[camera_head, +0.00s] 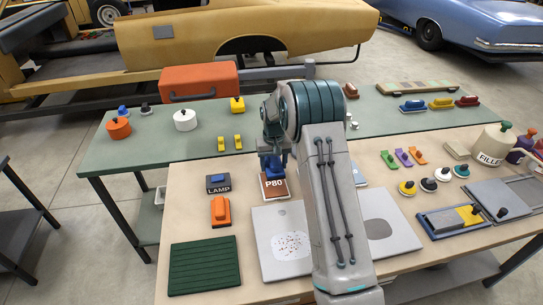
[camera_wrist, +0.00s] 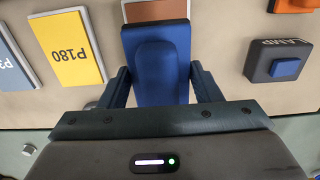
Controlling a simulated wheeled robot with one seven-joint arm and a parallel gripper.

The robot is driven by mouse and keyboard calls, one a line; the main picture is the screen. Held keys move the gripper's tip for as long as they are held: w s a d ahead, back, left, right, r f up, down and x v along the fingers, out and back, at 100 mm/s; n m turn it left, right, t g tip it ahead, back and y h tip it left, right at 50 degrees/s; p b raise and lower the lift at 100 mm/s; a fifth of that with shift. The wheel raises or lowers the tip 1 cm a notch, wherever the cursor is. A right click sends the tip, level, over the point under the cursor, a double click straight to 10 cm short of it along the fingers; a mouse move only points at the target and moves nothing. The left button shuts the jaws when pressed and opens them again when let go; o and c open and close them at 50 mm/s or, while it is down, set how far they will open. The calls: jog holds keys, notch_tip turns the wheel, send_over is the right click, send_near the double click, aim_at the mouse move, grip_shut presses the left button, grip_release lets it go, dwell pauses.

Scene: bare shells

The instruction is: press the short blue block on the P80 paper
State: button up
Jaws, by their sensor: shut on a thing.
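My gripper (camera_head: 271,160) is shut on a short blue block (camera_wrist: 157,60), with one finger on each side of it. The block (camera_head: 271,168) also shows in the head view, low over the back part of the brown P80 paper (camera_head: 275,189). In the wrist view a strip of the brown paper (camera_wrist: 155,10) shows past the block's end, and the block hides the rest. I cannot tell whether the block touches the paper.
A dark LAMP box (camera_head: 218,184) and an orange block (camera_head: 221,210) are left of the paper. A yellow P180 sheet (camera_wrist: 72,50) lies on its other side. A light panel (camera_head: 268,220) and a green ribbed board (camera_head: 205,266) lie in front. My arm hides some of the table.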

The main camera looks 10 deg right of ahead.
aim_at(274, 184)
jog(key=shift+s+f+b, duration=0.2)
jog(key=shift+f+b, duration=0.2)
jog(key=shift+f, duration=0.4)
jog(key=shift+f+b, duration=0.9)
jog(key=shift+f, duration=1.2)
jog(key=shift+f+b, duration=0.6)
jog(key=shift+b, duration=0.05)
dwell(0.4)
jog(key=shift+r+p, duration=1.55)
jog(key=shift+r, duration=2.1)
jog(key=shift+f, duration=0.1)
